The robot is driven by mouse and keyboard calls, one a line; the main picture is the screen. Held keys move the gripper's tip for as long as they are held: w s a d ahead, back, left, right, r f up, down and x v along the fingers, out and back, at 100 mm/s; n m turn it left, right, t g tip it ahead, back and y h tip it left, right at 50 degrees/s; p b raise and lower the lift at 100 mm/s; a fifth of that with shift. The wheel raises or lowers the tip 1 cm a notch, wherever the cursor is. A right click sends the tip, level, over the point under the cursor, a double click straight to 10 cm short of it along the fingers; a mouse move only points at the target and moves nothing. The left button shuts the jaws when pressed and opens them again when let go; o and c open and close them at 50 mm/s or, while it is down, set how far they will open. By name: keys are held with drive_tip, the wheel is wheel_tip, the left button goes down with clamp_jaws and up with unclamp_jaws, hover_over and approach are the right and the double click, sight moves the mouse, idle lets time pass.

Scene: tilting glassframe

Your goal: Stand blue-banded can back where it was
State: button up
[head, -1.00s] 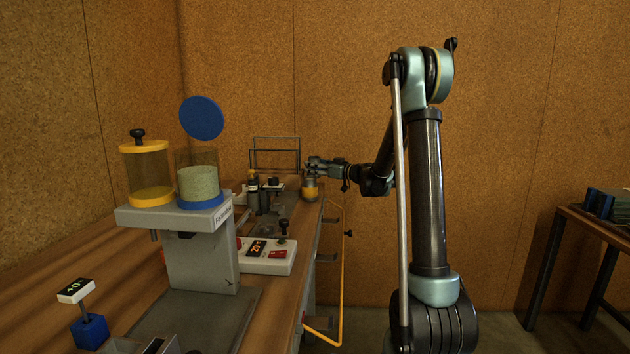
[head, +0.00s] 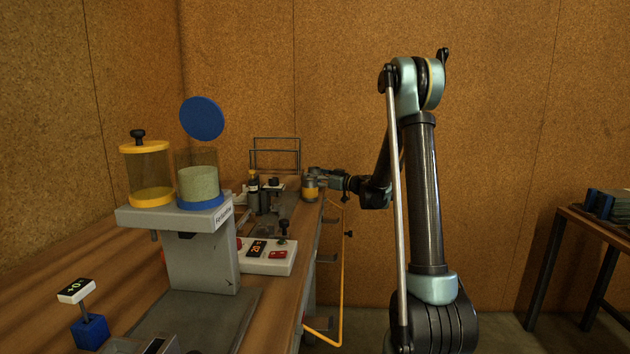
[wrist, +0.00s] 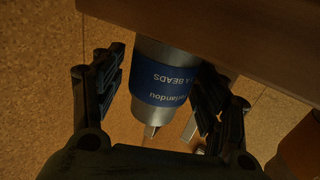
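The blue-banded can (wrist: 168,84) is a grey can with a blue label, lettered upside down in the wrist view. It lies between the two fingers of my gripper (wrist: 162,88) and looks tilted there. A narrow gap shows between the left finger and the can; the right finger overlaps the can's edge, and I cannot tell if it touches. In the head view my gripper (head: 316,177) is at the far right edge of the bench, by a yellow-banded can (head: 311,193). The blue-banded can cannot be made out there.
The wooden bench (head: 288,318) carries a grey stand with a blue-based jar (head: 200,186) and a yellow-lidded jar (head: 150,178), a white control box (head: 266,256) and a dark bottle (head: 254,185). A wire rack (head: 276,150) stands at the back.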

drive_tip(key=shift+r, duration=0.1)
drive_tip(key=v, duration=1.2)
drive_tip(key=s+d+f+m+g+h, duration=0.1)
drive_tip(key=s+f+m+g+h, duration=0.15)
drive_tip(key=s, duration=0.85)
drive_tip(key=s+d+f+m+g+h, duration=0.15)
drive_tip(key=s+h, duration=0.25)
drive_tip(key=s, duration=0.8)
drive_tip(key=s+d+f+m+g+h, duration=0.1)
drive_tip(key=s+d+f+m+h, duration=0.1)
drive_tip(key=s+d, duration=0.3)
drive_tip(key=s+d+f+m+g+h, duration=0.1)
drive_tip(key=s+d+f+m+h, duration=0.2)
drive_tip(key=s, duration=0.7)
drive_tip(key=s+d+f+m+g+h, duration=0.1)
drive_tip(key=s+d+f+h, duration=0.3)
drive_tip(key=s, duration=0.4)
drive_tip(key=d+f+m, duration=0.1)
drive_tip(key=d, duration=0.1)
drive_tip(key=shift+s+d+f+m, duration=0.15)
drive_tip(key=shift+d+f+m, duration=0.15)
drive_tip(key=shift+d+f, duration=0.1)
drive_tip(key=shift+a, duration=0.1)
